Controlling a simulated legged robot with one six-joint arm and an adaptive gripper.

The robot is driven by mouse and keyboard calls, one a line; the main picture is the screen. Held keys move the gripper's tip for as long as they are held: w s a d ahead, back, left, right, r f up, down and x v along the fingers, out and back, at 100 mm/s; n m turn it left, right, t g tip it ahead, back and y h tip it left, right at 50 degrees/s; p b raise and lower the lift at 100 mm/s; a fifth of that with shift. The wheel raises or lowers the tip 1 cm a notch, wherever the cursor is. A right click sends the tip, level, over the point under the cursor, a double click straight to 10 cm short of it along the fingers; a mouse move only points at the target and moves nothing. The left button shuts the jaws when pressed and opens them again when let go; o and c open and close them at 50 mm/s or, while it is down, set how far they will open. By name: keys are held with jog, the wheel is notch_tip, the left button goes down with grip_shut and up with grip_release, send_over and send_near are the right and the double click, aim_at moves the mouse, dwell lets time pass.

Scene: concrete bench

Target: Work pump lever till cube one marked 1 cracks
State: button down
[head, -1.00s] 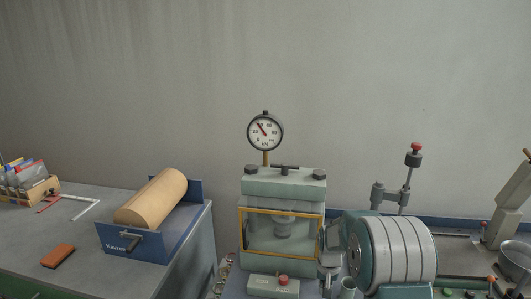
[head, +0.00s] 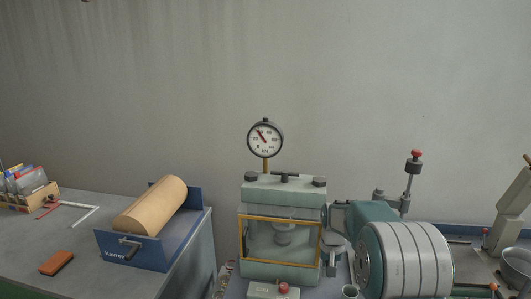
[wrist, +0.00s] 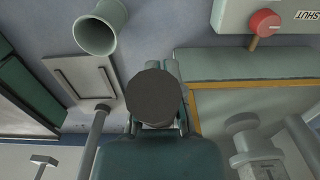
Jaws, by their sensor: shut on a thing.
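The press (head: 283,270) stands at the centre of the head view, with a yellow-framed guard in front and a round gauge (head: 265,140) on top. Its needle points to the upper left; the reading is too small to tell. My gripper (head: 338,232) is at the press's right side. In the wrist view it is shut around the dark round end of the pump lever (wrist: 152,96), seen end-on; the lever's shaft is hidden. I cannot make out any crack.
A red knob (wrist: 264,23) sits on a box labelled SHUT, in front of the press. A grey-green cup (wrist: 100,27) stands close to my gripper. Left are a blue tray (head: 170,256) with a tan roll and a red-brown block (head: 57,262). A metal bowl (head: 516,268) is far right.

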jog(key=shift+w+r, duration=0.15)
jog(key=shift+r, duration=0.3)
